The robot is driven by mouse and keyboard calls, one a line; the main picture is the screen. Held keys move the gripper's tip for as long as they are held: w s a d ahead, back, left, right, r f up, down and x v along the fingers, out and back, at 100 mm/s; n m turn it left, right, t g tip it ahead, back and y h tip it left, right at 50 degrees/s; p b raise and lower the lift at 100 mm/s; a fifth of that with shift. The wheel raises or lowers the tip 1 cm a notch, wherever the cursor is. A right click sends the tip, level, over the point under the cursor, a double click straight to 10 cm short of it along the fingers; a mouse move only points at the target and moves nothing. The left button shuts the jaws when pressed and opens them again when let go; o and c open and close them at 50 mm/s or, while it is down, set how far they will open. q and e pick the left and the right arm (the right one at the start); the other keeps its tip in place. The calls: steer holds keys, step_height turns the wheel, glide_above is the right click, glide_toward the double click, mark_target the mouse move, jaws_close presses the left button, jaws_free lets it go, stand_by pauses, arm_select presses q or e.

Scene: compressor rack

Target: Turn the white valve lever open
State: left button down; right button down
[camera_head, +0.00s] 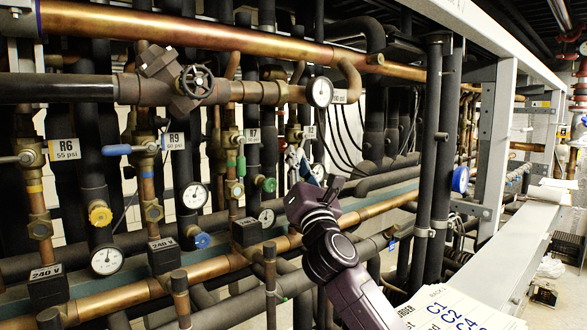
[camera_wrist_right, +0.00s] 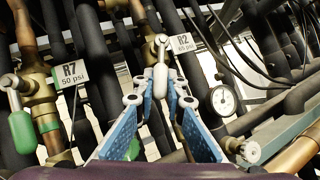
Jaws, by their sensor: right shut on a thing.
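The white valve lever (camera_wrist_right: 160,80) hangs down from its metal pivot beside the R2 65 psi tag (camera_wrist_right: 182,43) in the right wrist view. My right gripper (camera_wrist_right: 161,92) has its blue-padded fingers on either side of the lever and is shut on it, with the tips near the lever's upper part. My left gripper is not in view.
A green lever (camera_wrist_right: 22,132) hangs by the R7 50 psi tag (camera_wrist_right: 70,73). A pressure gauge (camera_wrist_right: 223,99) is right of my fingers. In the head view, a blue lever (camera_head: 117,150) and a black handwheel (camera_head: 197,82) are farther left. Pipes crowd the rack closely.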

steer(key=shift+w+d+f+n+y+b, duration=0.15)
steer(key=shift+f+n+y+b, duration=0.2)
steer(key=shift+n, duration=0.25)
steer(key=shift+r, duration=0.1)
steer(key=c, duration=2.3)
jaws_free()
steer(key=o, duration=0.3)
steer(key=shift+d+r, duration=0.15)
steer(key=shift+o, duration=0.2)
steer(key=v, duration=1.2)
